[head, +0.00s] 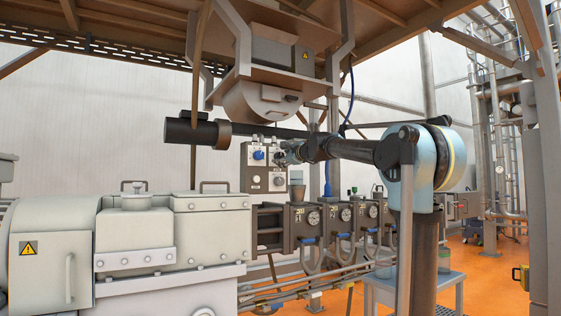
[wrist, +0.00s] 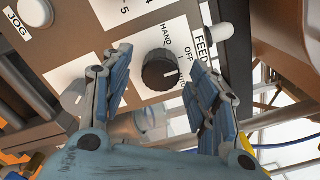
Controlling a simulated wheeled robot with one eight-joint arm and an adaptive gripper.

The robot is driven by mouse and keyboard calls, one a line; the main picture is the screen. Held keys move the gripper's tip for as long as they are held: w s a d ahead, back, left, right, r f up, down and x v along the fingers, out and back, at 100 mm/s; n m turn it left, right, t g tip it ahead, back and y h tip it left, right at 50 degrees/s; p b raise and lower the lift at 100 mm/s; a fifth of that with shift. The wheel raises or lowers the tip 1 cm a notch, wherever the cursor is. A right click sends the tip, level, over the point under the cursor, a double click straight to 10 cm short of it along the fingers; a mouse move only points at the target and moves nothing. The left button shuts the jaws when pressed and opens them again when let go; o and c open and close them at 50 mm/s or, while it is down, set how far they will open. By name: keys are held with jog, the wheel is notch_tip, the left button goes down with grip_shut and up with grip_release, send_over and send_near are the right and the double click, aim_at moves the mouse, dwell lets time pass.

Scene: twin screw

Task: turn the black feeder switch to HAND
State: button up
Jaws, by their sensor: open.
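The black feeder switch (wrist: 160,70) is a round ribbed knob on a white label plate in the wrist view. HAND is printed at its upper left, OFF at its upper right, and another position at its right, partly covered by a finger. I cannot clearly tell which mark the knob points to. My gripper (wrist: 161,60) is open, with one blue-grey finger on each side of the knob. I see gaps between fingers and knob, and no contact. In the head view my gripper (head: 283,155) is at the right side of the control box (head: 250,178), small and hard to make out.
A white button (wrist: 222,32) is beside the FEED label, close to the right finger. A JOG button (wrist: 36,12) is at upper left. In the head view, a blue knob (head: 258,155) is on the box, and gauges (head: 313,217) stand below it.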

jog(key=shift+w+a, duration=0.4)
jog(key=shift+w, duration=0.2)
jog(key=c, duration=1.1)
jog(key=shift+o, duration=0.2)
jog(key=shift+a, duration=0.25)
jog(key=shift+d, duration=0.2)
jog(key=shift+s+f+n, duration=0.1)
jog(key=shift+n, duration=0.8)
jog(key=n, duration=1)
jog(key=shift+d, duration=0.1)
